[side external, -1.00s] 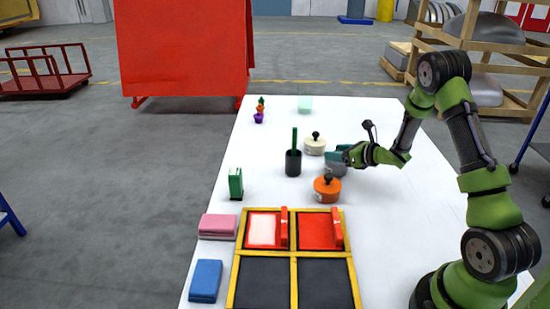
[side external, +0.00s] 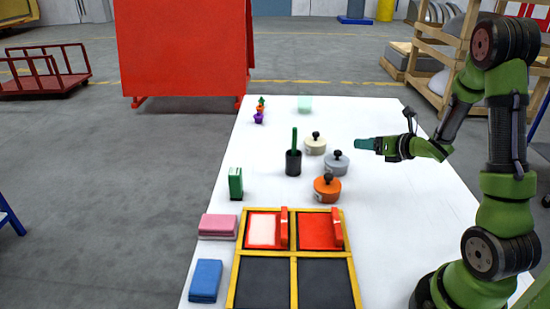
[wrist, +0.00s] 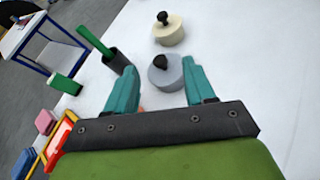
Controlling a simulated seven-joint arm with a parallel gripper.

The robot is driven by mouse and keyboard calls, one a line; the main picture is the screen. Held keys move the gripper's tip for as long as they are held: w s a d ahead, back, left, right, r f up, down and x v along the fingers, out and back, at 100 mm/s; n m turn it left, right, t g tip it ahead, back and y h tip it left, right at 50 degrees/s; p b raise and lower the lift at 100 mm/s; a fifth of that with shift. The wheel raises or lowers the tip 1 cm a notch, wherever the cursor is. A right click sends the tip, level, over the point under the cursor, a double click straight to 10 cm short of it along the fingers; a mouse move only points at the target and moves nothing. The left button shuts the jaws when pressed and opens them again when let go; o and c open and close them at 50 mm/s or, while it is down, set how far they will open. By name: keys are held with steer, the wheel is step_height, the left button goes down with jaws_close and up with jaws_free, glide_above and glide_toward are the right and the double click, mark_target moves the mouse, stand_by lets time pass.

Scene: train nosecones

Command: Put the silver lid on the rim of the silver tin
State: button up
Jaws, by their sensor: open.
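The silver tin (side external: 336,168) stands upright on the white table, between the cream tin and the orange tin. The silver lid (side external: 337,158) with its dark knob sits on top of it. In the wrist view the silver lid (wrist: 166,74) looks seated on the rim, with its knob upward; the tin's body is mostly hidden beneath it there. My gripper (side external: 360,144) is apart from the tin, up and to its right in the side view.
A cream tin (side external: 315,147) and an orange tin (side external: 327,190) stand close by, both with dark knobs. A black cup with a green stick (side external: 293,162) is to the left. A yellow-framed tray (side external: 295,256) lies in front. The table's right side is clear.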

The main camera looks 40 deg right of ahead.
steer(key=a+r+m+g+h, duration=0.15)
steer(key=a+r+m, duration=0.3)
steer(key=m, duration=0.45)
steer(key=a+r+m+g+h, duration=0.1)
steer(key=a+r+m+h, duration=0.15)
steer(key=r+m, duration=0.55)
steer(key=s+a+m+g+y, duration=0.2)
steer(key=s+a+m+y, duration=0.1)
steer(key=s+a+m, duration=0.4)
steer(key=s+a+m+g+y, duration=0.2)
steer(key=s+a+m+y, duration=0.2)
steer(key=s+a+m, duration=0.3)
steer(key=a+m, duration=0.5)
steer(key=a, duration=0.1)
steer(key=shift+r, duration=0.25)
